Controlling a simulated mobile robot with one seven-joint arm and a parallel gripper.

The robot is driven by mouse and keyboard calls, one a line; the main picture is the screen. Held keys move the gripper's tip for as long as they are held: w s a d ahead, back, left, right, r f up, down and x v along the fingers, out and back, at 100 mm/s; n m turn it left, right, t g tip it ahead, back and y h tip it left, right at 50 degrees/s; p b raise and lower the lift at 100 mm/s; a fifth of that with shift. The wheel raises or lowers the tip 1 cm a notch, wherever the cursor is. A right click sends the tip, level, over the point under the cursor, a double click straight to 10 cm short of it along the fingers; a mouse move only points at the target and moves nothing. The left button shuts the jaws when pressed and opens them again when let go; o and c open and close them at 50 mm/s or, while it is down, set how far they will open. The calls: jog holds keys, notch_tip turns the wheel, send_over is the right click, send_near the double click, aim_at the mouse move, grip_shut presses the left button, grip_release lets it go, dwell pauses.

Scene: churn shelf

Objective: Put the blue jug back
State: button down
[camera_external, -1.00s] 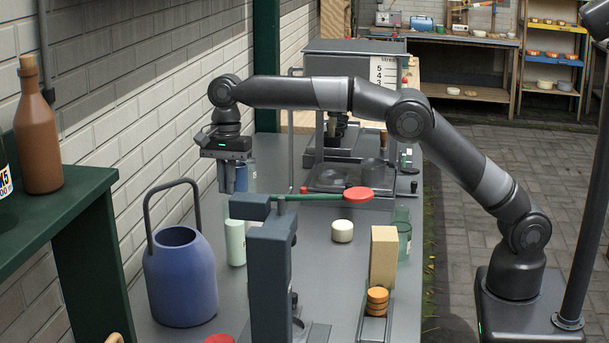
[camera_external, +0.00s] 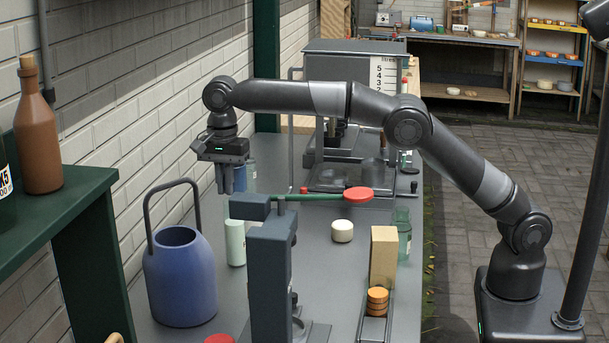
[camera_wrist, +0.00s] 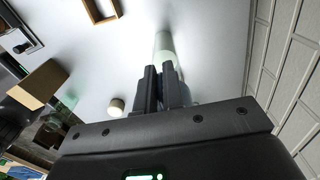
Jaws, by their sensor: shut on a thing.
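The blue jug (camera_external: 180,275) stands upright on the grey bench at the left, with its dark hoop handle raised above its open mouth. My gripper (camera_external: 232,188) is above the bench, to the right of and beyond the handle, apart from the jug. Its fingers point down and are close together; they also show in the wrist view (camera_wrist: 161,70). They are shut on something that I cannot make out. A pale green cylinder (camera_external: 235,243) stands on the bench below the gripper; it also shows past the fingertips in the wrist view (camera_wrist: 164,45). The jug is not recognisable in the wrist view.
A dark upright stand (camera_external: 270,280) with a green lever and red knob (camera_external: 358,194) rises right of the jug. A white round pot (camera_external: 342,231), a tan block (camera_external: 384,257) and a green glass (camera_external: 403,235) stand further right. A brick wall (camera_external: 130,130) borders the left.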

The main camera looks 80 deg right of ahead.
jog(key=shift+d, duration=0.1)
jog(key=s+d+f+m, duration=0.4)
jog(key=s+d, duration=0.2)
jog(key=s, duration=0.4)
jog(key=s+d+f+m, duration=0.4)
jog(key=s+d, duration=0.3)
jog(key=s, duration=0.2)
jog(key=w+a+f, duration=0.1)
jog(key=a+f, duration=0.1)
jog(key=a, duration=0.1)
jog(key=w+a+f, duration=0.1)
jog(key=a+f, duration=0.1)
jog(key=a, duration=0.2)
jog(key=w+a+f, duration=0.2)
jog(key=a+f, duration=0.1)
jog(key=a, duration=0.1)
jog(key=shift+f, duration=0.1)
jog(key=shift+a+f, duration=0.1)
jog(key=shift+f, duration=1.9)
jog(key=shift+f, duration=0.15)
jog(key=c, duration=1.5)
grip_release()
jog(key=shift+c, duration=0.2)
